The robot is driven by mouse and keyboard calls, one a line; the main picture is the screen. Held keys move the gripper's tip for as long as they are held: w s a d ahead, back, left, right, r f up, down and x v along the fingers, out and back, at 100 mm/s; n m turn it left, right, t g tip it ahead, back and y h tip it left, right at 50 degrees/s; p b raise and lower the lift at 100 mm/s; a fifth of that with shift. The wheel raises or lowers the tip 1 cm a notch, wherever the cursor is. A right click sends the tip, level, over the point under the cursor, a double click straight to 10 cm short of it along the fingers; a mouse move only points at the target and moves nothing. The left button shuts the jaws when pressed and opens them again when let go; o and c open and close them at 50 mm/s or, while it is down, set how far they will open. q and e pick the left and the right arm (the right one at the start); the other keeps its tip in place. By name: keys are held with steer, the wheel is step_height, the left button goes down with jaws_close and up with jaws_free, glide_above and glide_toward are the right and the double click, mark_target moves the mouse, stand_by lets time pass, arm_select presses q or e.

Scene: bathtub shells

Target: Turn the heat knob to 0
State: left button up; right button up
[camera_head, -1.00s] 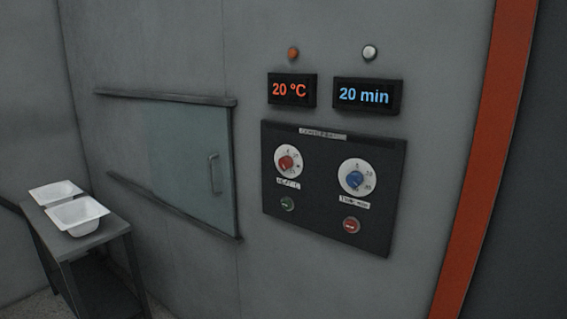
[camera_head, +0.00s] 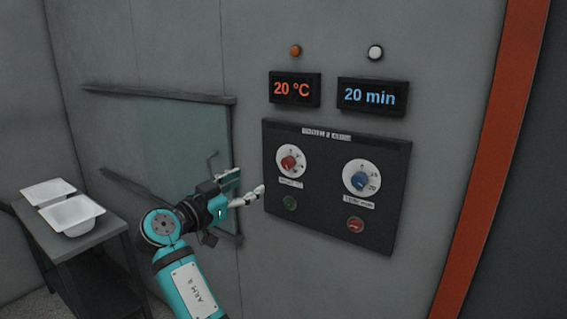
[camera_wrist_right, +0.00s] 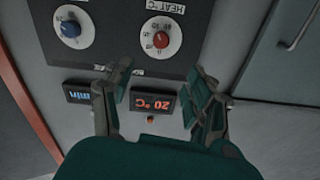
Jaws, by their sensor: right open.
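The red heat knob (camera_head: 289,162) sits on a white dial at the upper left of the black control panel (camera_head: 335,222). In the right wrist view the heat knob (camera_wrist_right: 161,40) appears upside down, beyond the fingertips. The display (camera_head: 294,89) above it reads 20 °C. My right gripper (camera_head: 249,184) is open and empty, left of the panel and a little below the heat knob, apart from it. In the right wrist view its two fingers (camera_wrist_right: 162,85) are spread. My left gripper is not in view.
A blue time knob (camera_head: 361,180) is right of the heat knob, under a display (camera_head: 372,96) reading 20 min. Green (camera_head: 290,203) and red (camera_head: 355,224) buttons sit below. A sliding door (camera_head: 176,140) is behind my right arm. A table (camera_head: 75,253) holds white shells (camera_head: 72,214).

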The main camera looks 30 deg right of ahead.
mark_target(286, 163)
steer(key=p+x, duration=0.5)
steer(key=x, duration=1)
steer(key=shift+r, duration=0.1)
steer(key=shift+w+d+p, duration=0.3)
steer(key=shift+d, duration=0.2)
steer(key=c, duration=1.1)
steer(key=shift+c, duration=0.2)
steer(key=shift+n, duration=0.3)
